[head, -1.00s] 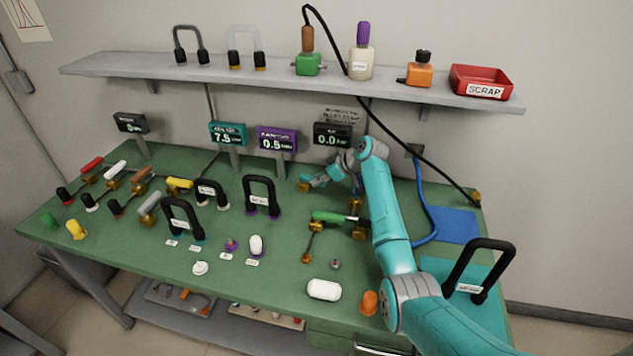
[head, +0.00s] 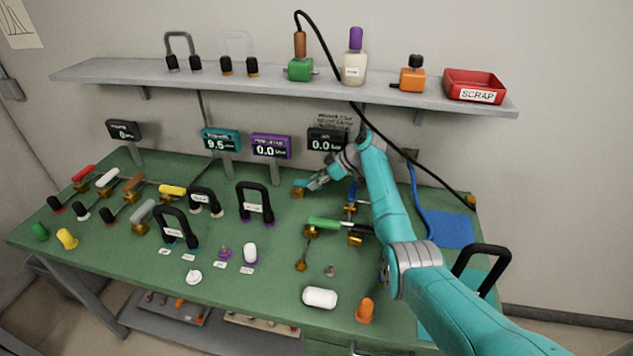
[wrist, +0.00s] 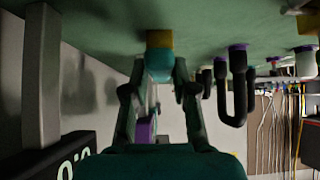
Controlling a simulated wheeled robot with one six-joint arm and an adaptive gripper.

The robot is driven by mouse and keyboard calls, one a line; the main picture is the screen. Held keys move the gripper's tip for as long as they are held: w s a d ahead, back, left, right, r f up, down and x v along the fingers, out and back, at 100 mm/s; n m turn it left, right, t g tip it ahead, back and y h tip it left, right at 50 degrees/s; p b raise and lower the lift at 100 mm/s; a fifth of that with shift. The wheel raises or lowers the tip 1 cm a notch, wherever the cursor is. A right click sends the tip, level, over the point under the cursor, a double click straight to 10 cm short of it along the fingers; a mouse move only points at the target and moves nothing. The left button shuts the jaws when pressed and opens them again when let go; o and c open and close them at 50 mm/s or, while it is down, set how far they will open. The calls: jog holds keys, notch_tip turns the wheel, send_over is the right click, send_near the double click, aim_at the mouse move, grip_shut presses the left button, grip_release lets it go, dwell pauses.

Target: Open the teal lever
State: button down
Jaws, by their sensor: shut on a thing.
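The teal lever (wrist: 160,66) shows in the wrist view as a rounded teal end against a brass valve body (wrist: 160,40). In the head view the brass body (head: 299,191) sits at the back middle of the green bench. My gripper (wrist: 160,84) is shut on the teal lever, with one finger on each side of it. In the head view my gripper (head: 317,182) reaches down to it from the right, and hides most of the lever. How far the lever is turned cannot be told. The teal display (head: 221,139) reads about 9.5.
A green-handled valve (head: 325,223) lies right of the lever. A black purple-ended loop (head: 254,202) stands to its left; it also hangs in the wrist view (wrist: 236,90). A purple display (head: 271,146) and a dark display (head: 327,139) stand behind. A shelf (head: 130,72) runs above.

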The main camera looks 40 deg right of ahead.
jog(key=c, duration=0.9)
grip_release()
jog(key=v, duration=1.2)
jog(key=shift+f, duration=0.1)
